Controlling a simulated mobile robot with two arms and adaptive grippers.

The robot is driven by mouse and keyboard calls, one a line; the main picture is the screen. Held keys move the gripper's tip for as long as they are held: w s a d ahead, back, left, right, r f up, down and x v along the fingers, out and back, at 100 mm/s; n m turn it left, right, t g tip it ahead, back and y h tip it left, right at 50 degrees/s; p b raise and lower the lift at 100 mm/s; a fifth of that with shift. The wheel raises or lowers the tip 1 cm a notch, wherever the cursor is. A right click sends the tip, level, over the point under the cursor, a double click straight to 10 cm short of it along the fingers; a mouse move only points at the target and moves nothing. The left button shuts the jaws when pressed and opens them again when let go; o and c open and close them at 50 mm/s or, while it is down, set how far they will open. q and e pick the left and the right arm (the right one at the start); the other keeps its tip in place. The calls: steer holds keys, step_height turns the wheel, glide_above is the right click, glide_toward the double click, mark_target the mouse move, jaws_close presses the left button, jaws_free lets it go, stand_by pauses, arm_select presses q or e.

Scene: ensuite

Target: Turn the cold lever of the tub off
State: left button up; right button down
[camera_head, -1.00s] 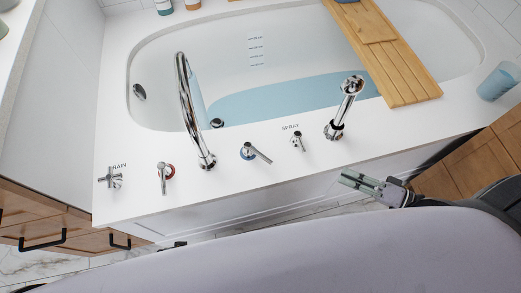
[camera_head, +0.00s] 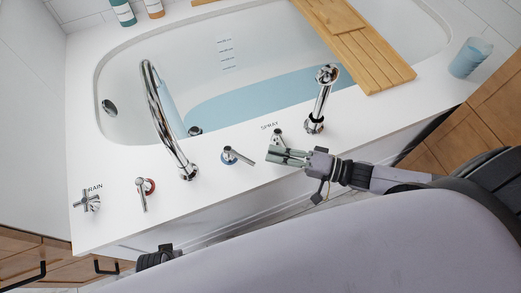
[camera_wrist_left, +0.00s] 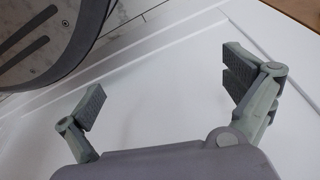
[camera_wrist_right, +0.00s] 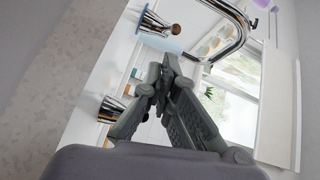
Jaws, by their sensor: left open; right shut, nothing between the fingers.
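The cold lever (camera_head: 239,156) is a chrome handle with a blue ring on the white tub deck, right of the spout. Its handle points to the lower right. My right gripper (camera_head: 270,155) is shut and empty, over the deck just right of the cold lever's tip; I cannot tell whether they touch. In the right wrist view its fingers (camera_wrist_right: 165,85) are together, with chrome fittings beyond. My left gripper (camera_wrist_left: 165,90) is open and empty in the left wrist view, by a white panel. Only a dark part of the left arm shows low in the head view.
The chrome spout (camera_head: 163,120), red-ringed lever (camera_head: 143,192) and drain cross handle (camera_head: 87,201) stand to the left. The spray handle (camera_head: 279,139) is right beside my right gripper. The hand shower (camera_head: 320,100), wooden tray (camera_head: 365,50) and blue cup (camera_head: 470,58) are farther right.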

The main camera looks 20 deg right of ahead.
steer(key=shift+x, duration=2.25)
steer(key=shift+a, duration=0.1)
